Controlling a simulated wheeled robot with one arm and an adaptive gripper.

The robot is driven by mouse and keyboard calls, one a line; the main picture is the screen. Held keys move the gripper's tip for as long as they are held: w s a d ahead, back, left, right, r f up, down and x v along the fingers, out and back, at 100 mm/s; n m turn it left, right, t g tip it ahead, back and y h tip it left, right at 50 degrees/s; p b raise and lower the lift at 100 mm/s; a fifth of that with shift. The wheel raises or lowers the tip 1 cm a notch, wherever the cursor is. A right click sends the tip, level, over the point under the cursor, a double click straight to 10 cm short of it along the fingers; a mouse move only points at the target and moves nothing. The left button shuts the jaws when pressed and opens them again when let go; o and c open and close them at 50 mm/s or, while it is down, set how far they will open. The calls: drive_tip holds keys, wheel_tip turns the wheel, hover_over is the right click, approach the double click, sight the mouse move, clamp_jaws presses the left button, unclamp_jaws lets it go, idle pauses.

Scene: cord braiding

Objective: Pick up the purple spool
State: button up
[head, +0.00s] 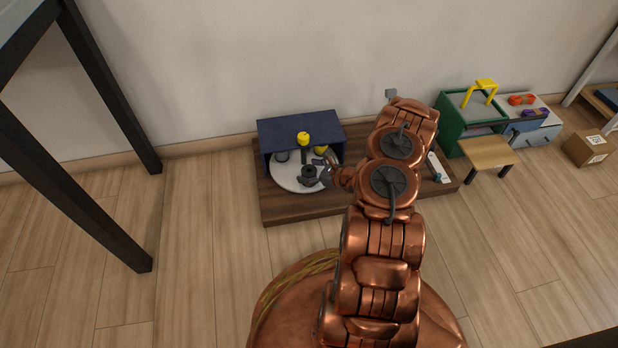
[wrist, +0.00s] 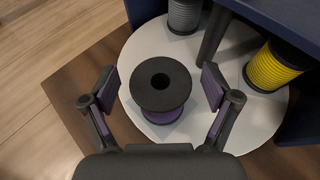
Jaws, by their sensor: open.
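The purple spool (wrist: 161,116) stands upright on a round white plate (wrist: 132,64), its dark top flange and centre hole facing up and a band of purple showing low on it. My gripper (wrist: 157,83) is open, with one finger on each side of the spool and gaps between fingers and spool. In the head view, the spool (head: 309,172) stands on the front of the white plate, and my gripper (head: 325,173) is beside it, partly hidden by my arm.
A grey spool (wrist: 185,14) and a yellow spool (wrist: 274,66) stand behind on the plate. A dark post (wrist: 212,35) rises between them. A navy cover (head: 300,129) overhangs the back of the plate. The wooden base (head: 290,212) lies on the floor. A green box (head: 449,126) stands right.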

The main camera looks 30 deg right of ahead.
drive_tip(key=shift+c, duration=0.4)
drive_tip(key=c, duration=1.2)
